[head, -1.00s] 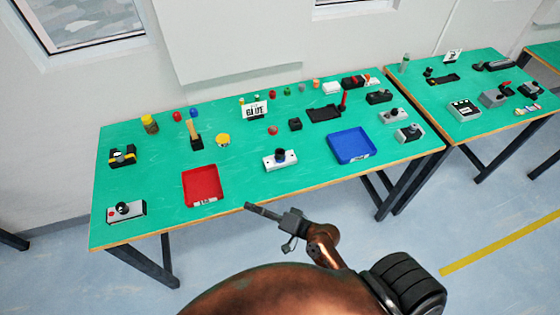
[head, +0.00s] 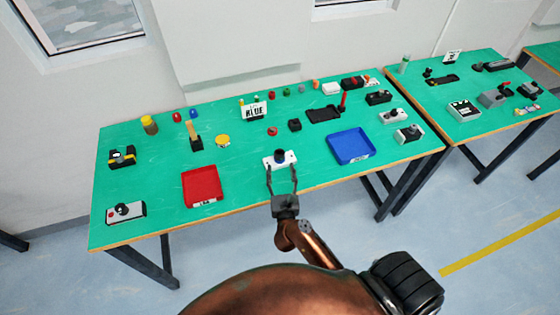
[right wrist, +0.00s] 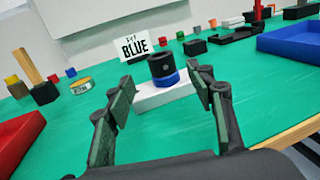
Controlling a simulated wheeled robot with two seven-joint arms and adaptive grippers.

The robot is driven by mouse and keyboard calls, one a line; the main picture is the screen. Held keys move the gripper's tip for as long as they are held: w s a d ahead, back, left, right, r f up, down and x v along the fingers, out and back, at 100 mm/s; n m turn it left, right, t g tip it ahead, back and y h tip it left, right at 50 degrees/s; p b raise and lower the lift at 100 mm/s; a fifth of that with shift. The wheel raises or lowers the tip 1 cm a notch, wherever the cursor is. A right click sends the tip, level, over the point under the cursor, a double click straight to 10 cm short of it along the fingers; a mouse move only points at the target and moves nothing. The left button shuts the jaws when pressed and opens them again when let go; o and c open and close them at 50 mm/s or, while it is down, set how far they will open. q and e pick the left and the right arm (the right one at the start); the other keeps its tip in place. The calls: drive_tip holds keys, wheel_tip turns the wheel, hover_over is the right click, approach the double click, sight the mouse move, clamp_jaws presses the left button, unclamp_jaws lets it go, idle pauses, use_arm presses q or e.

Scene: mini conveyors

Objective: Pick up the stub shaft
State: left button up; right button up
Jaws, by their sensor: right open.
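A short dark upright cylinder with a blue lower band, likely the stub shaft (head: 281,154), stands on a white block (head: 291,156) at the middle front of the green table. In the right wrist view the cylinder (right wrist: 162,65) is centred beyond the fingertips, and the white block (right wrist: 150,98) is below it. My right gripper (head: 281,170) is open and empty at the table's front edge, pointing at the block. In the wrist view its fingers (right wrist: 165,88) are spread on either side of the cylinder's line, still short of it. My left gripper is not in view.
A red tray (head: 186,203) is to the left and a blue tray (head: 331,148) to the right of the block. Behind stands a "BLUE" sign (head: 255,111), with several small parts around. The green surface (head: 238,172) between red tray and block is clear.

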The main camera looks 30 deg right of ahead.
sight(280, 158)
drive_tip(key=x, duration=0.7)
drive_tip(key=shift+w+d, duration=0.2)
drive_tip(key=shift+w, duration=0.05)
drive_tip(key=shift+c, duration=0.3)
clamp_jaws()
